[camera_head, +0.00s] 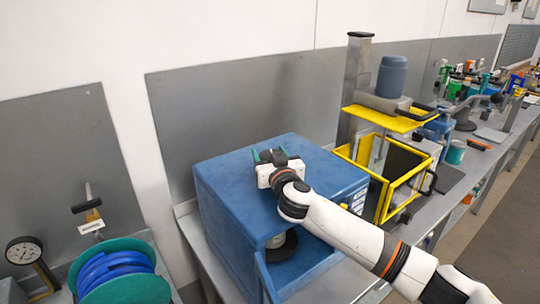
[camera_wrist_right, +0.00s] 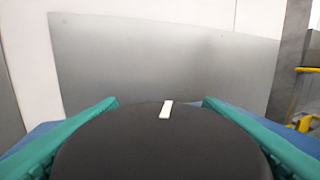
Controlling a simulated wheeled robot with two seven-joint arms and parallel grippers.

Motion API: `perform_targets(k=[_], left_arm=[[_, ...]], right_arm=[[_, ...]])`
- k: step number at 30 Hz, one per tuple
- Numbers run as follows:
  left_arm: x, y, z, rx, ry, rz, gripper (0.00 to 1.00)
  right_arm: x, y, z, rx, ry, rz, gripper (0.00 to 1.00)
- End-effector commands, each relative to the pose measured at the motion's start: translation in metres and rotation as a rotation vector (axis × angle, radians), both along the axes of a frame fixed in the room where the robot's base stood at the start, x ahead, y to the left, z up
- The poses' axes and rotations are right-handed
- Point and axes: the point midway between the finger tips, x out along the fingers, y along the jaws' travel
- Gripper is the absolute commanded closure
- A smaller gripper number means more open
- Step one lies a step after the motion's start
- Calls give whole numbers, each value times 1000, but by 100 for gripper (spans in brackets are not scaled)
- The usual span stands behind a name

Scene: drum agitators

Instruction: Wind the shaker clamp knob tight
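The black round knob (camera_wrist_right: 160,145), with a white mark on its top, fills the lower middle of the right wrist view. My right gripper (camera_head: 268,156) is over the top of the blue box-shaped shaker (camera_head: 225,190) in the head view, with a dark part between its teal fingers. In the wrist view the teal fingers of my right gripper (camera_wrist_right: 160,102) lie on either side of the knob, close along its edges. I cannot tell whether they press on it. The knob's lower sides are hidden. My left gripper is not in view.
The shaker's front is open, with a dark round part (camera_head: 283,246) inside. A teal reel with blue hose (camera_head: 117,276) and a dial gauge (camera_head: 24,251) are at lower left.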

Motion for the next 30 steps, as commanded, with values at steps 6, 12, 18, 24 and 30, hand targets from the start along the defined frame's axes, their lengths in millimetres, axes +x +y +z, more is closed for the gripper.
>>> perform_targets(k=[6, 12, 18, 24, 30], left_arm=[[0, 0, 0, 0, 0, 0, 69], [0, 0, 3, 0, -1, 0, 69], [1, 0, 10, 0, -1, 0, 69], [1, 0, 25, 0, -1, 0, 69], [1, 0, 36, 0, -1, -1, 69]], right_arm=[[0, -1, 0, 0, 1, 1, 63], [0, 0, 0, 0, 2, 34, 63], [-1, 1, 1, 3, 2, 139, 63], [-1, 2, 4, -1, 1, 304, 63], [-2, 5, 4, -6, -2, 493, 64]])
